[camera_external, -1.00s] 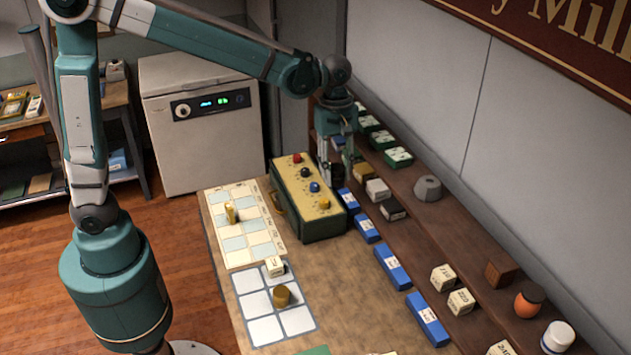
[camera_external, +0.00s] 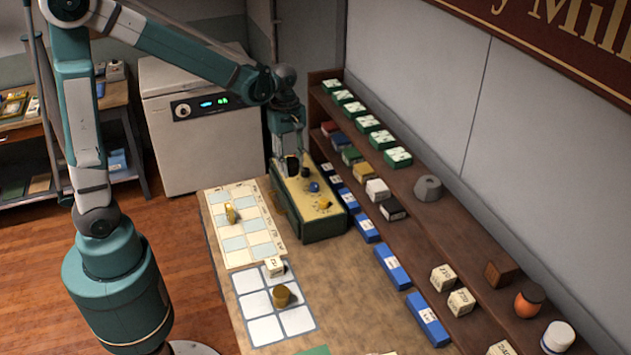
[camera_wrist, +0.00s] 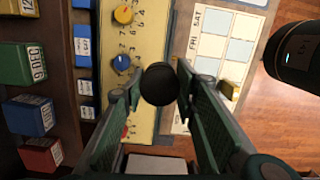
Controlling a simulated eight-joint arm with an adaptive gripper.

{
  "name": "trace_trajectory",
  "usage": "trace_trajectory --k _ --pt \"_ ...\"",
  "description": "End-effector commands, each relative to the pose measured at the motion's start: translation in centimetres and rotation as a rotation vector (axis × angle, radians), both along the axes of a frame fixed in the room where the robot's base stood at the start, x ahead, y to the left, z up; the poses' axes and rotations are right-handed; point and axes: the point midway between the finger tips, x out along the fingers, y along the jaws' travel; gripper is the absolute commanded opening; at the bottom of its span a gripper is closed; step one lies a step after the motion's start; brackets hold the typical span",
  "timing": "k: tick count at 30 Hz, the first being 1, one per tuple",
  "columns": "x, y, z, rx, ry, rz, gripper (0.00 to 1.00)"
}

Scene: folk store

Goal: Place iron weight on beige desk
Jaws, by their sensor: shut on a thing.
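My gripper (camera_external: 292,164) is above the far end of the green box with the cream knob panel. In the wrist view, my gripper's fingers (camera_wrist: 158,88) are shut on a dark round object, which I take to be the iron weight (camera_wrist: 159,84). It also shows as a small dark shape at the fingertips in the external view (camera_external: 292,167). It is held clear of the panel. The beige desk (camera_external: 345,285) has a mottled top and lies in front of the shelves.
The green knob box (camera_external: 322,226) stands on the desk beneath my gripper. A calendar sheet (camera_external: 240,247) and a white grid (camera_external: 290,325) with small objects lie to its left and front. Shelves (camera_external: 455,222) with boxes line the right. Bare desk lies between grid and shelves.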

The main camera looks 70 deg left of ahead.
Motion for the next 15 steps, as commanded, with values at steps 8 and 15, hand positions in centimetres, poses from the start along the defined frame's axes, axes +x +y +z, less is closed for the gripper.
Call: trace_trajectory --k 8,15 --pt "-3.3 4.9 -2.5 0.000 0.000 0.060 0.05" --pt "-6.5 8.4 -4.6 -0.001 0.000 0.109 0.05"
